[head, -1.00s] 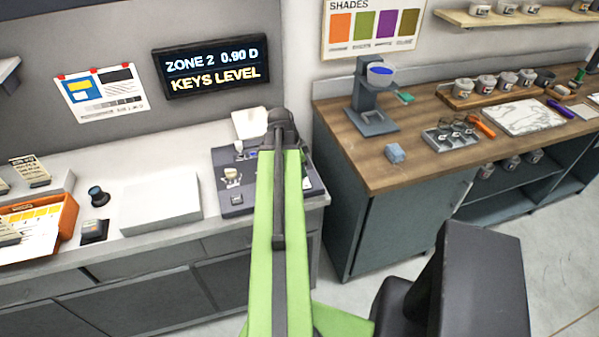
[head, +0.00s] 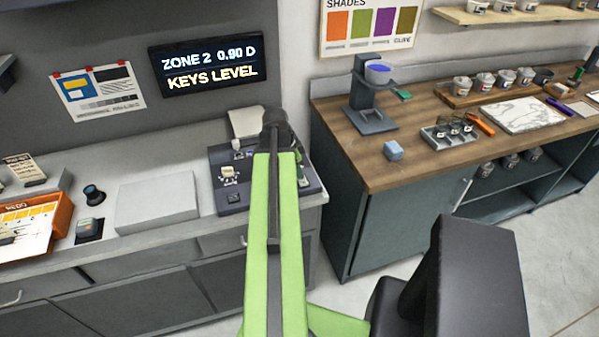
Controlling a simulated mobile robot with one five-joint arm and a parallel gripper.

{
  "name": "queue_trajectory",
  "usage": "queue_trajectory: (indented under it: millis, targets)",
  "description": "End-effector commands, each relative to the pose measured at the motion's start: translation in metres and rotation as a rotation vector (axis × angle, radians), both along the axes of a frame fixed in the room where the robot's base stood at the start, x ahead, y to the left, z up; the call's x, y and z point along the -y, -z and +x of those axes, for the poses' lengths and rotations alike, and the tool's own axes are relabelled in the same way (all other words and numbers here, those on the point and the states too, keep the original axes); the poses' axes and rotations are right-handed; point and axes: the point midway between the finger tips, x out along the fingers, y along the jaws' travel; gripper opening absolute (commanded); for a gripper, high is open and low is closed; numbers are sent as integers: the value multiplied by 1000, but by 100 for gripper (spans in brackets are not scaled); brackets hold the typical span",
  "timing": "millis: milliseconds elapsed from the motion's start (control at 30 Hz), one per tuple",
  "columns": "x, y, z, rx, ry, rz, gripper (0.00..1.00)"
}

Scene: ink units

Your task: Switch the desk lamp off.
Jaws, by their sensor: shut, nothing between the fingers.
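I cannot pick out the desk lamp for certain. A dark shape cut off at the left edge (head: 6,72) may be part of it. My gripper (head: 277,122) is at the far end of my green arm, over the right end of the left counter. It is shut and holds nothing; its fingertips are hard to make out. Below and beside it is a dark control panel (head: 234,199) with small switches, partly hidden by my arm. A pale tilted plate (head: 245,123) stands behind the gripper. I cannot tell whether the gripper touches anything.
A pale flat box (head: 156,203), a dark button unit (head: 89,230), a dark knob (head: 94,195) and an orange tray (head: 60,216) are on the left counter. A wall display (head: 210,68) hangs above. The wooden bench (head: 365,160) stands right of my arm.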

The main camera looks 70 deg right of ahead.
Motion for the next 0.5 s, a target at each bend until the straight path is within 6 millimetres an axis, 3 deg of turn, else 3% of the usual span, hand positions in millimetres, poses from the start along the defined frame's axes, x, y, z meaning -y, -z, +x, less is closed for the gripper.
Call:
queue_trajectory:
  millis: [500]
  targets:
    - [-10, -3, -12, 2, 7, 2, 0]
